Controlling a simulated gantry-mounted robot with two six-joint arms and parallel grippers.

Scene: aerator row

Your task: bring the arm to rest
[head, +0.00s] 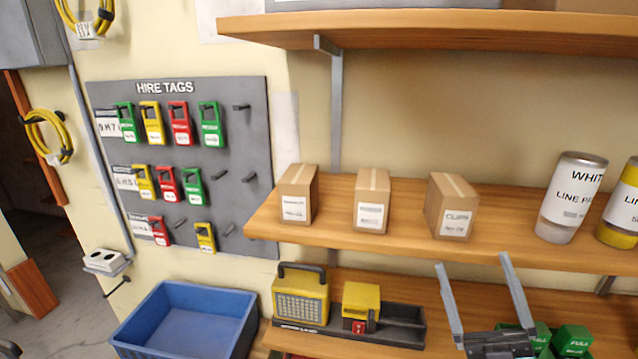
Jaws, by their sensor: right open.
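My right gripper (473,261) shows at the lower right of the head view. Its two long grey fingers point up and stand wide apart, with nothing between them. The fingertips overlap the front edge of the middle wooden shelf (400,238) in the picture; I cannot tell how far in front of it they are. The gripper's dark body is cut off by the bottom edge and partly covers green boxes (572,341) behind it. My left gripper is not in view.
Three small cartons (372,200) and white and yellow-labelled cans (572,196) stand on the middle shelf. A blue bin (190,318) sits lower left. A tag board (240,130) hangs on the wall.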

